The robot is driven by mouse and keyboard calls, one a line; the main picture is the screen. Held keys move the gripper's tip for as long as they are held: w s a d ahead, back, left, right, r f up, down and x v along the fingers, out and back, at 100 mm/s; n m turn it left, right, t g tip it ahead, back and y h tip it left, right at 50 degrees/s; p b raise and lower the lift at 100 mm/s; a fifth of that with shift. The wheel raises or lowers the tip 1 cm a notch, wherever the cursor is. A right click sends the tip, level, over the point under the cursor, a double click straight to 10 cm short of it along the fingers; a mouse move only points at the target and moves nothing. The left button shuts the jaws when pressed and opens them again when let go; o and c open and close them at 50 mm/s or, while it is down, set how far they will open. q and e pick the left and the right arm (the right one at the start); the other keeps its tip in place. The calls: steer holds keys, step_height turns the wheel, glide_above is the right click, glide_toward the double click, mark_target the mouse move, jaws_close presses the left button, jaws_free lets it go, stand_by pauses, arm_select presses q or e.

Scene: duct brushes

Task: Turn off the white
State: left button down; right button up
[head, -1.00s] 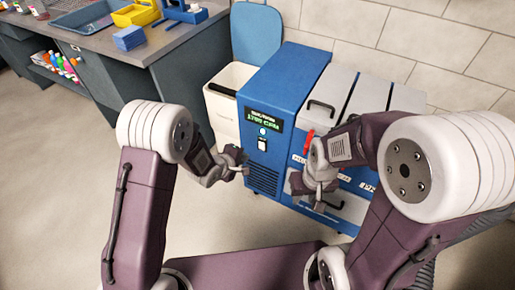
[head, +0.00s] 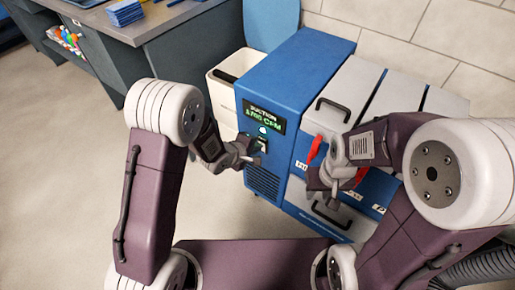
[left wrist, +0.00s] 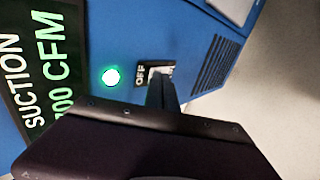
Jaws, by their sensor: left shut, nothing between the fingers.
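A blue suction unit (head: 290,80) has a lit green display (head: 264,117) reading "SUCTION" and what looks like 1700 CFM. A round light (left wrist: 111,77) glows green beside a small rocker switch (left wrist: 158,71) with a white part. "OFF" is printed by the switch's near end in the left wrist view. My left gripper (head: 256,157) is shut and empty, its tips at the switch and partly covering it. Whether they touch it I cannot tell. My right gripper (head: 334,190) is in front of the pale drawers beside a red handle; its fingers are unclear.
Pale lidded sections with black handles (head: 333,108) stand right of the blue unit. A white bin (head: 222,95) stands to its left. A grey workbench (head: 150,25) is at upper left. The floor at left is clear.

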step_height(320, 180, up, 2)
steer(key=shift+w+r+p, duration=0.1)
steer(key=shift+p, duration=0.9)
